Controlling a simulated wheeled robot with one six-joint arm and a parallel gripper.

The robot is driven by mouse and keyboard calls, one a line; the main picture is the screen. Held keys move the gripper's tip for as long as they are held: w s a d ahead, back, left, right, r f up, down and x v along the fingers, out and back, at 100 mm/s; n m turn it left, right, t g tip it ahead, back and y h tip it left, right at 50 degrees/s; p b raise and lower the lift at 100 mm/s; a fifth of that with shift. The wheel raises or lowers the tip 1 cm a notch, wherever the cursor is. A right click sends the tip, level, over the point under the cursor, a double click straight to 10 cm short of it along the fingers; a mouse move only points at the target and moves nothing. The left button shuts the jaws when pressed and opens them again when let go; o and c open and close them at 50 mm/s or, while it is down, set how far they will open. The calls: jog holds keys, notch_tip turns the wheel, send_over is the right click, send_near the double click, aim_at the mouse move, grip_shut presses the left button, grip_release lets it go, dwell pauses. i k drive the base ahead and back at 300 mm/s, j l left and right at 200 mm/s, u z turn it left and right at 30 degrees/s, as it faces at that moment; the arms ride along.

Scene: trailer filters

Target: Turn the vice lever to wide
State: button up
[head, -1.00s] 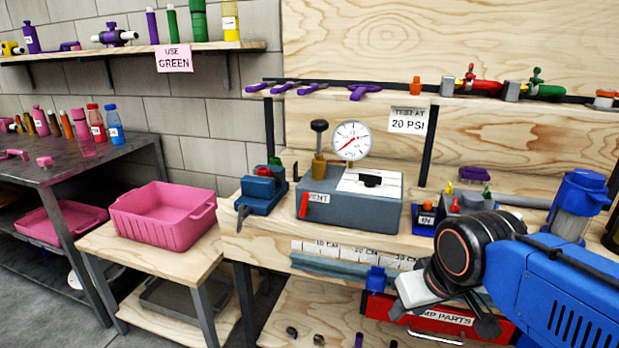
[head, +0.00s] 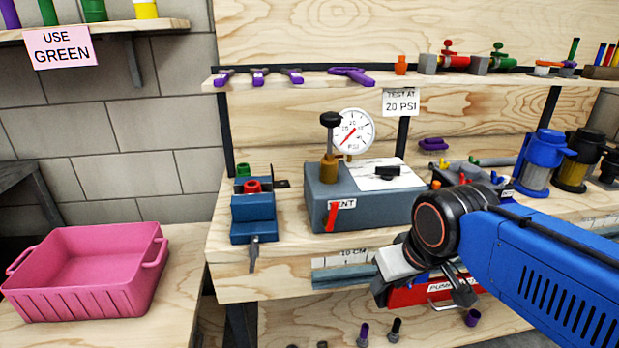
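The blue vice (head: 253,222) sits at the left end of the wooden bench. A dark grey lever (head: 255,254) sticks out at its front and hangs down by the bench edge. I cannot tell how wide the jaws stand. My gripper (head: 425,292) is in front of the bench, to the right of the vice and well apart from it. My blue arm hides part of the bench on the right. The fingers are partly hidden by the wrist, so their opening is unclear.
A grey test box (head: 365,197) with a red vent lever and a gauge (head: 354,132) stands right of the vice. A pink bin (head: 88,275) is on a lower table at left. A red drawer (head: 420,291) is below the bench, near my gripper.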

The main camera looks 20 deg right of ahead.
aim_at(253, 253)
jog(key=j+z, duration=0.2)
jog(key=j, duration=0.25)
jog(key=k+j+z, duration=0.2)
jog(key=j, duration=0.25)
jog(key=j+z, duration=0.2)
jog(key=j, duration=0.25)
jog(key=k+j+z, duration=0.2)
jog(key=k+j, duration=0.1)
jog(key=j, duration=0.1)
